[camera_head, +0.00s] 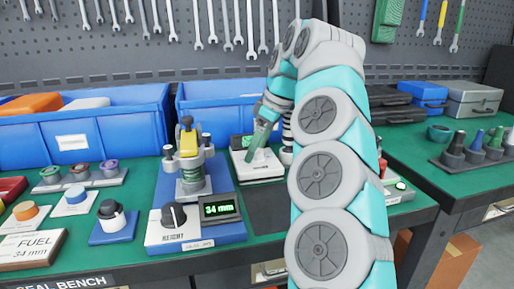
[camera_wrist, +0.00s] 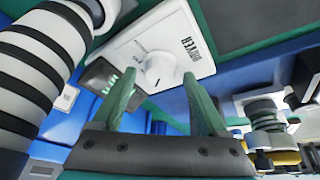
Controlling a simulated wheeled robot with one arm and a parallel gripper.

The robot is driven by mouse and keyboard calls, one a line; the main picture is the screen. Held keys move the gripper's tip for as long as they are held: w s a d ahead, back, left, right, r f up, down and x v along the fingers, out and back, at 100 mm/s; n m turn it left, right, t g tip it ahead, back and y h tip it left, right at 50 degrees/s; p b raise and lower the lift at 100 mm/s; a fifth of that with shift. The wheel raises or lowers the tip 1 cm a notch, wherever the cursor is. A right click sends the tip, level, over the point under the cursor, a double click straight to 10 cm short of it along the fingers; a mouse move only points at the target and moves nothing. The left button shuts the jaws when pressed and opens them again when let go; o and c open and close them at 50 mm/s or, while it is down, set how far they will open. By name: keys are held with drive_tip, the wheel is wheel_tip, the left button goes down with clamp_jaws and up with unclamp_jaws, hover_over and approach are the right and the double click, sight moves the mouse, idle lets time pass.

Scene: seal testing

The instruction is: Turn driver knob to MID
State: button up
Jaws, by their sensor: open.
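The driver unit is a white box (camera_head: 258,171) at the back middle of the bench in the head view. In the wrist view its white plate (camera_wrist: 135,45) carries the word DRIVER and a round white knob (camera_wrist: 163,69). A small dark display (camera_wrist: 103,82) with green characters sits beside the knob; I cannot read it surely. My gripper (camera_wrist: 159,75) is open, its two green fingers on either side of the knob with gaps visible. I cannot tell whether the tips touch the plate. In the head view my gripper (camera_head: 262,142) points down at the unit and hides the knob.
A blue height unit (camera_head: 190,232) with a black knob and a "34 mm" display stands at front centre. A yellow-topped clamp fixture (camera_head: 189,165) stands left of the driver unit. Blue bins (camera_head: 85,131) stand behind. A dark mat (camera_head: 262,207) lies clear in front.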

clamp_jaws()
idle(0.7)
